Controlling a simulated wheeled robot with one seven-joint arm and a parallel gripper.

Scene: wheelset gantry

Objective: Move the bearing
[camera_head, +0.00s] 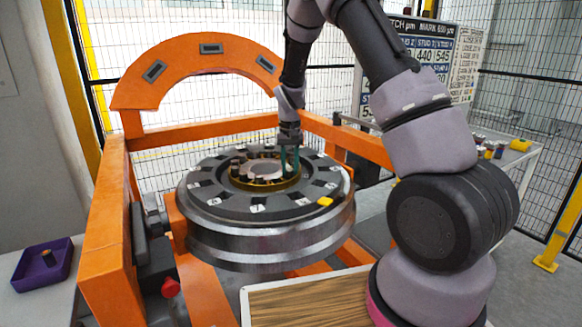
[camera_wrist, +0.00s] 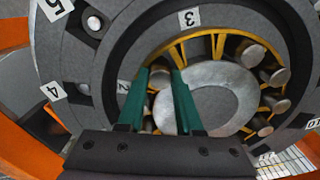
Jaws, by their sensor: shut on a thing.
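The large grey wheel (camera_head: 265,232) lies flat in the orange gantry, with numbered labels around its upper face. In its centre sits the bearing, a yellow cage (camera_wrist: 220,47) with several short metal rollers (camera_wrist: 250,55) around a pale round hub (camera_wrist: 215,100). My gripper (camera_head: 289,165) reaches down from above at the bearing's right side in the head view. In the wrist view its green fingers (camera_wrist: 160,75) are shut on a small grey roller at the cage's edge. The fingers partly hide this roller, and its lower end cannot be seen.
A purple tray (camera_head: 42,272) with a small cylinder stands on a pale table at left. The orange gantry (camera_head: 108,240) arches behind the wheel. A yellow block (camera_head: 325,202) sits on the wheel's rim. A wooden-topped surface (camera_head: 310,305) is in front, and a mesh fence stands behind.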

